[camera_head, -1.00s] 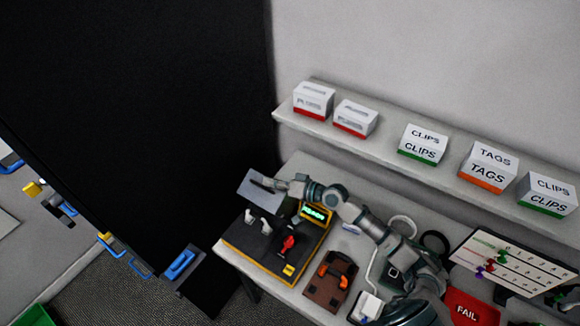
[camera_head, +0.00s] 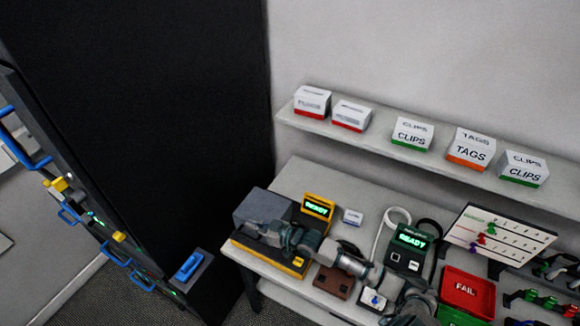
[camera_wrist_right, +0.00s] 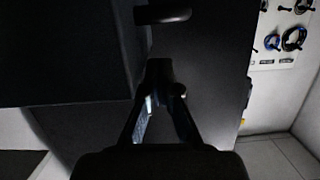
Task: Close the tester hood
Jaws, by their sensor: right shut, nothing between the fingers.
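The tester (camera_head: 298,268) is a dark base with yellow edges on the left end of the bench, with a yellow-framed screen (camera_head: 318,206) reading READY. Its grey hood (camera_head: 264,204) now shows as a box low over the left part of the base. Whether it is fully seated is hidden by my arm. My right gripper (camera_head: 252,229) is at the hood's front side, shut and empty. In the right wrist view its fingers (camera_wrist_right: 160,80) meet before dark surfaces that I cannot identify surely. My left gripper is not in view.
A shelf (camera_head: 380,143) with label boxes runs above. A tall black panel (camera_head: 150,110) stands to the left.

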